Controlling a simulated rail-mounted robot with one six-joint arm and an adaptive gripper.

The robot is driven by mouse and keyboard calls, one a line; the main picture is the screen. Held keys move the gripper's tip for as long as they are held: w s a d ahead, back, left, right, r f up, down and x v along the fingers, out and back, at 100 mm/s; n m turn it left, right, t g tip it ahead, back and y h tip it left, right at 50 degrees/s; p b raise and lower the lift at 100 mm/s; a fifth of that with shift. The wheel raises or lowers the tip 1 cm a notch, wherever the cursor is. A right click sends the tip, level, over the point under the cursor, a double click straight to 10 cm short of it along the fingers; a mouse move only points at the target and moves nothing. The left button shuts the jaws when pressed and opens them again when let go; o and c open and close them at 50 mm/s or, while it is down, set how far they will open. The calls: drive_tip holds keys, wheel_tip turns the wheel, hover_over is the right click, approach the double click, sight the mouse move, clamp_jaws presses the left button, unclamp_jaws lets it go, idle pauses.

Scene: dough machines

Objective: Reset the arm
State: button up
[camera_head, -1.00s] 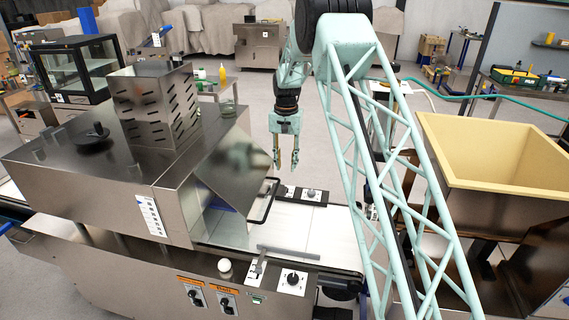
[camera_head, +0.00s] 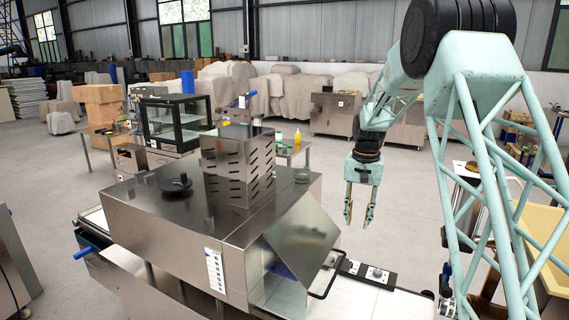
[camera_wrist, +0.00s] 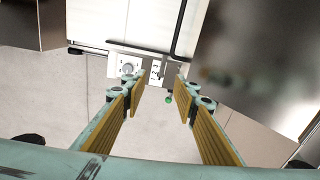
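My gripper (camera_head: 359,217) hangs fingers-down from my teal arm in the head view, to the right of the steel dough machine (camera_head: 160,220) and above floor level. Its two fingers are apart with nothing between them. In the wrist view my gripper (camera_wrist: 160,96) also shows open, with tan pads and an empty gap. Beyond the fingertips are the machine's white belt (camera_wrist: 150,22), a small control panel with a knob (camera_wrist: 128,68) and a small green button (camera_wrist: 168,98).
The machine's tilted steel hood (camera_head: 300,235) and black handle (camera_head: 328,277) are close to my gripper's left. A yellow-lined hopper (camera_head: 543,235) stands at the right edge. A glass display case (camera_head: 172,125), a yellow bottle (camera_head: 297,139) and covered machines (camera_head: 270,100) stand behind. Open floor lies between.

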drive_tip(key=s+a+r+n+t, duration=0.1)
drive_tip(key=s+a+r, duration=0.1)
drive_tip(key=s+r, duration=1.15)
drive_tip(key=s+a+r+n+t, duration=0.1)
drive_tip(key=s+a+r, duration=0.1)
drive_tip(key=s+r, duration=1.1)
drive_tip(key=s+f+n, duration=0.1)
drive_tip(key=s+f, duration=0.1)
drive_tip(key=s, duration=1.6)
drive_tip(key=s+a+f+n+t, duration=0.1)
drive_tip(key=s+f, duration=0.1)
drive_tip(key=s, duration=1.6)
drive_tip(key=shift+f+n, duration=0.35)
drive_tip(key=shift+n, duration=0.05)
